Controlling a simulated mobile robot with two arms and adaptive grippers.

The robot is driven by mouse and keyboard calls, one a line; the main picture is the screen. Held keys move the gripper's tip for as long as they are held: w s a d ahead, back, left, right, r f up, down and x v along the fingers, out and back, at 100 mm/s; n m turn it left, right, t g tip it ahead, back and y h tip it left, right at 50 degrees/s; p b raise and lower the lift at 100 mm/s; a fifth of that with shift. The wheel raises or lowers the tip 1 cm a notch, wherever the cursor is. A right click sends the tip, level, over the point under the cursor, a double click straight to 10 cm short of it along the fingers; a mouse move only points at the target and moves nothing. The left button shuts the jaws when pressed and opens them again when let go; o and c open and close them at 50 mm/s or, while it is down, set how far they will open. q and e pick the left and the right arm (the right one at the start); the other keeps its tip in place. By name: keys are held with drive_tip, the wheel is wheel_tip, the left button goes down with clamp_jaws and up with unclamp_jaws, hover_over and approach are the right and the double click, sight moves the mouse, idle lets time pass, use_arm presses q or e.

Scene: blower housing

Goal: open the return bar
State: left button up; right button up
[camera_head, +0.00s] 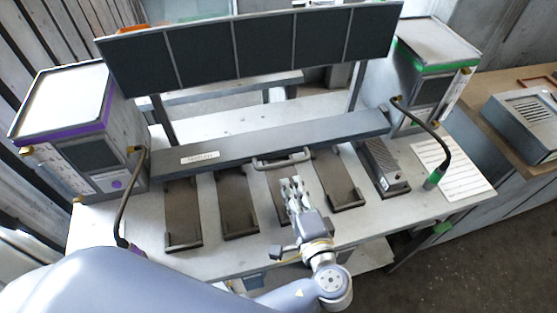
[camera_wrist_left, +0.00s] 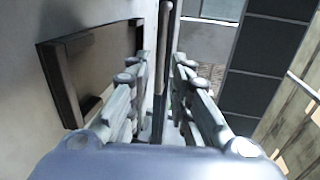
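The return bar (camera_head: 225,150) is a long dark grey bar lying across the back of the white table, with a label near its left end. A light grey handle (camera_head: 282,160) sits on its front at the middle. My left gripper (camera_head: 292,184) is just in front of the handle, fingers pointing toward it. In the left wrist view my left gripper (camera_wrist_left: 165,75) has its two fingers apart, with a thin dark upright shape showing in the gap. I cannot tell whether the fingers touch the handle. My right gripper is not in view.
Several brown trays (camera_head: 183,215) stand in front of the bar; the right one (camera_head: 384,165) holds a ribbed grey block. Boxes with purple (camera_head: 62,105) and green (camera_head: 437,45) trim flank the table, each with a hanging cable. A dark panel board (camera_head: 260,45) rises behind.

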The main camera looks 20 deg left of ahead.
sight(282, 164)
use_arm(q)
drive_tip(key=shift+w+a+r+p, duration=0.1)
drive_tip(key=shift+w+a+p, duration=0.45)
drive_tip(key=shift+w, duration=0.3)
drive_tip(key=x, duration=0.3)
drive_tip(key=shift+w+a+p, duration=0.25)
drive_tip(key=shift+p, duration=0.1)
drive_tip(key=x, duration=0.2)
drive_tip(key=p+x, duration=0.1)
drive_tip(key=x, duration=0.1)
drive_tip(key=shift+f, duration=0.3)
drive_tip(key=shift+w+a+f, duration=0.1)
drive_tip(key=shift+w, duration=0.05)
drive_tip(key=shift+c, duration=0.3)
clamp_jaws()
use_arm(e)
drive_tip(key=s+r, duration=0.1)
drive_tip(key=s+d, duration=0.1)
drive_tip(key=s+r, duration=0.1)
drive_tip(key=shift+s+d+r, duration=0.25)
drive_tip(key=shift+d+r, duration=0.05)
